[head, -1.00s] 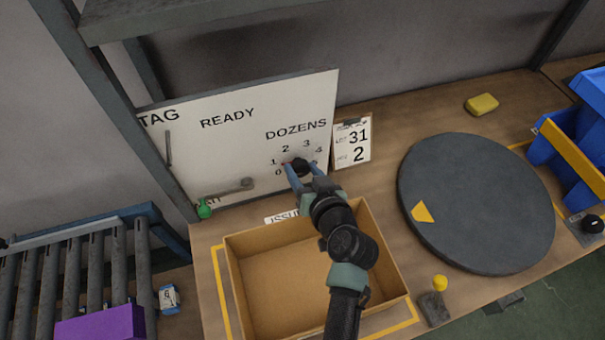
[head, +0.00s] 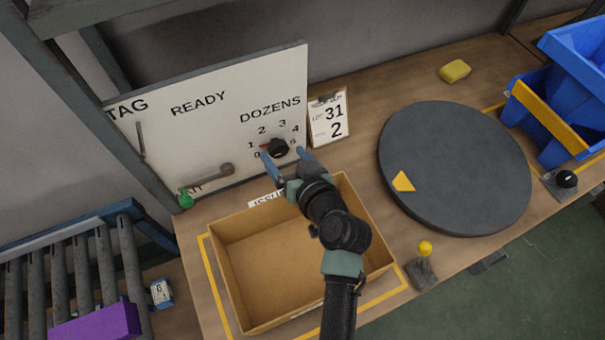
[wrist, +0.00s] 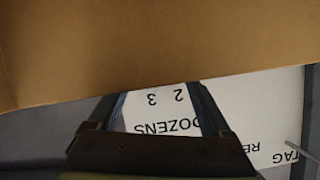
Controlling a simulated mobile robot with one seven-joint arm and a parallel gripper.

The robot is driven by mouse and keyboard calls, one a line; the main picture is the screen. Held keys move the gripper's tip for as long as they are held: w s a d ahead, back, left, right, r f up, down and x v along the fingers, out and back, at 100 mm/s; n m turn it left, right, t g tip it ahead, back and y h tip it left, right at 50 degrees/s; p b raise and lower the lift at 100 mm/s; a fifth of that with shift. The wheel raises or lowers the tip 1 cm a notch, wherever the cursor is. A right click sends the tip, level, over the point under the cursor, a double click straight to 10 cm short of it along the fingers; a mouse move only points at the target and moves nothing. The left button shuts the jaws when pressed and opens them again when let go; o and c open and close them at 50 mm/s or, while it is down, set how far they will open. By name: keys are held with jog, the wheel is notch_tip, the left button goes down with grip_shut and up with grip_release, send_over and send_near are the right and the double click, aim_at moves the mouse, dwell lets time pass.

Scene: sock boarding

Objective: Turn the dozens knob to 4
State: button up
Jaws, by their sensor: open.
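The black dozens knob (head: 279,148) sits on the white panel (head: 190,135) under the word DOZENS, inside a ring of numbers. A red mark at its left side points roughly toward the 1; the 4 is at its upper right. My gripper (head: 283,153) is open, with one blue finger on each side of the knob in the head view. I cannot tell whether the fingers touch it. In the wrist view my open gripper (wrist: 157,100) frames the upside-down DOZENS, 2 and 3, and a brown surface fills the top; the knob is hidden there.
An open cardboard box (head: 225,280) lies below my arm. A clipboard card (head: 328,118) reading 31 and 2 stands right of the panel. A dark turntable (head: 455,165) and blue bins (head: 575,60) are to the right.

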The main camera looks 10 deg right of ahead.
jog(key=b+v, duration=0.1)
jog(key=v, duration=0.9)
jog(key=shift+s, duration=0.25)
jog(key=shift+r, duration=0.15)
